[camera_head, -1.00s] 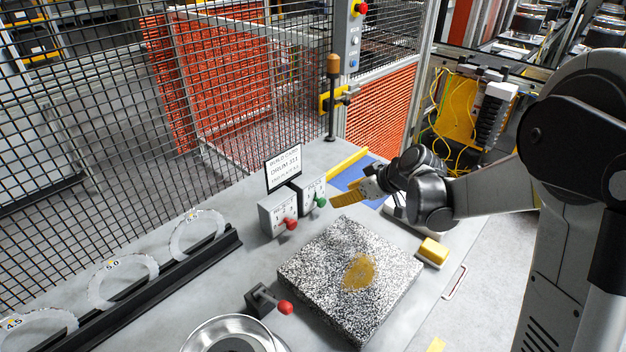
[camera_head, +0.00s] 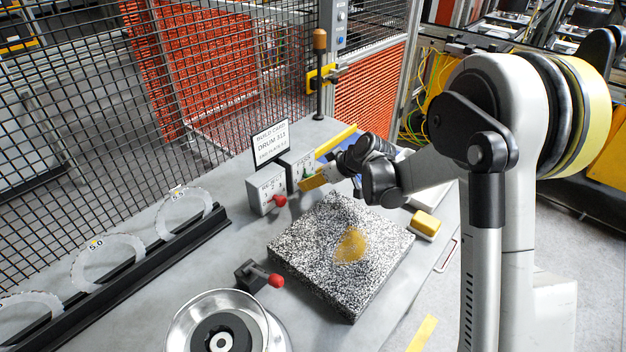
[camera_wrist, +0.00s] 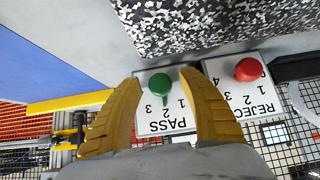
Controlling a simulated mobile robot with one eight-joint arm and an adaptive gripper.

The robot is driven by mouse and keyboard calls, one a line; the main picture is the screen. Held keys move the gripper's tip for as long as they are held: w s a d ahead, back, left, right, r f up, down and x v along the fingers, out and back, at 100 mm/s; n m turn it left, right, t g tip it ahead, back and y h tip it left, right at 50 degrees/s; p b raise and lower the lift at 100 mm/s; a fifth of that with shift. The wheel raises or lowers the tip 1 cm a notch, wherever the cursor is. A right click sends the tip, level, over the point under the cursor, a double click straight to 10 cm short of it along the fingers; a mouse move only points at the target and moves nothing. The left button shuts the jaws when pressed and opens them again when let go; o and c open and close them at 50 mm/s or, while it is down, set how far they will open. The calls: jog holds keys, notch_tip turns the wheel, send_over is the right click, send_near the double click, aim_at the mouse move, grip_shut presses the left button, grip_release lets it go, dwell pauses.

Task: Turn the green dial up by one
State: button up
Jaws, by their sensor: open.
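The green dial (camera_wrist: 160,84) is a round knob with a small pointer on a white plate marked PASS (camera_wrist: 166,118) with digits. In the wrist view it sits between the two yellow fingers of my gripper (camera_wrist: 159,80), which are open on either side of it, with a gap showing. The pointer aims toward the printed digits; I cannot tell which one exactly. In the head view my gripper (camera_head: 312,182) is at the PASS box, and the green dial (camera_head: 306,172) is partly hidden there.
A red dial (camera_wrist: 249,69) on a REJECT plate (camera_wrist: 243,98) stands close beside the PASS plate. A speckled block (camera_head: 340,255) lies in front. A build card (camera_head: 270,143) stands behind the boxes. A red-knobbed lever (camera_head: 262,277) and metal bowl (camera_head: 205,305) are nearer.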

grip_shut()
jog(key=shift+w+d+f+m+g+y+b, duration=0.1)
jog(key=shift+m+g+y+b, duration=0.15)
jog(key=shift+m+g+y, duration=0.3)
jog(key=shift+f+m+g+y+b, duration=0.1)
jog(key=shift+m+g+y+b, duration=0.2)
jog(key=shift+g+y, duration=0.3)
jog(key=shift+m+g+y+b, duration=0.75)
jog(key=shift+m+g+y, duration=0.25)
jog(key=shift+y, duration=0.45)
jog(key=shift+r, duration=0.1)
grip_release()
